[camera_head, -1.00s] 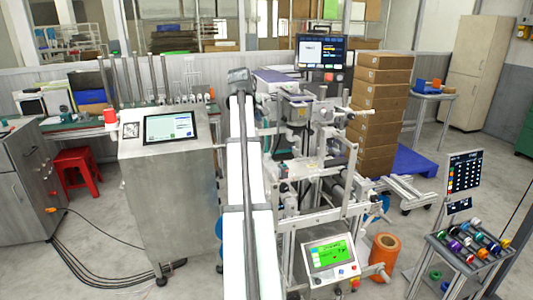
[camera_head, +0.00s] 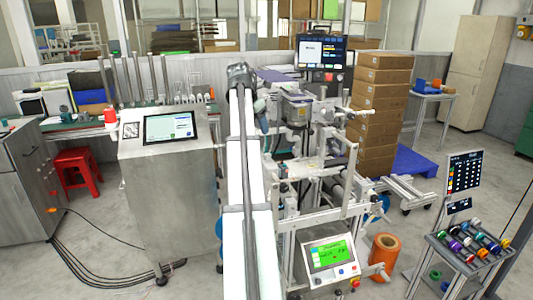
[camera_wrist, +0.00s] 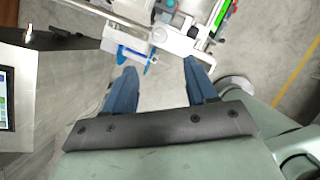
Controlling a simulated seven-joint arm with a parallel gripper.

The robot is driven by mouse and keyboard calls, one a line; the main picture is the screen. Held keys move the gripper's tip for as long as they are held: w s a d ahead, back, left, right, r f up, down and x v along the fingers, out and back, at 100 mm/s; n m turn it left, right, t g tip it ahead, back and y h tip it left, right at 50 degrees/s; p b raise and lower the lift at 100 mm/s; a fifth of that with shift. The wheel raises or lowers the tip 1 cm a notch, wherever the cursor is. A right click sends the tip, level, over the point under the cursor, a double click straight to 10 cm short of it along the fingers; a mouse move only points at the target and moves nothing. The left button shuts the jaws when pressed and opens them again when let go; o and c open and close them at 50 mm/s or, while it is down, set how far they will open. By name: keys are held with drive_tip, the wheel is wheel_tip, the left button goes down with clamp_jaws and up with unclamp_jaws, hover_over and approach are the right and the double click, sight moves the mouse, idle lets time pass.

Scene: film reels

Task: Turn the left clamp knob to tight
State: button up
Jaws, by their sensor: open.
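In the wrist view, my gripper (camera_wrist: 160,66) is open, with its two blue fingers wide apart and nothing between them. Past the left fingertip is a small blue part (camera_wrist: 135,56) with a thin rod, on a white and grey machine frame (camera_wrist: 112,42). I cannot tell whether it is the left clamp knob. In the head view, the labelling machine (camera_head: 315,185) stands right of my arm. Its clamp knobs are too small to tell apart, and my gripper's fingers cannot be made out there.
A steel cabinet with a screen (camera_head: 165,190) stands left of my arm. A green-lit control panel (camera_head: 328,254) is at the machine's front. Stacked cartons (camera_head: 382,120), an orange roll (camera_head: 384,256) and a cart of reels (camera_head: 470,250) stand to the right.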

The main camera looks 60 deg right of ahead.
sight(267, 154)
drive_tip(key=x, duration=1.4)
drive_tip(key=c, duration=1.1)
drive_tip(key=shift+o, duration=0.2)
drive_tip(key=shift+r, duration=0.1)
drive_tip(key=m+g, duration=0.1)
drive_tip(key=m, duration=0.2)
drive_tip(key=m+g+y, duration=0.1)
drive_tip(key=m, duration=0.2)
drive_tip(key=shift+w+d+m, duration=0.15)
drive_tip(key=shift+w+m, duration=0.05)
drive_tip(key=shift+m, duration=0.1)
drive_tip(key=m+g+y, duration=0.1)
drive_tip(key=m, duration=0.2)
drive_tip(key=shift+d, duration=0.1)
drive_tip(key=shift+m+y, duration=0.7)
drive_tip(key=shift+m, duration=1)
drive_tip(key=shift+g, duration=0.3)
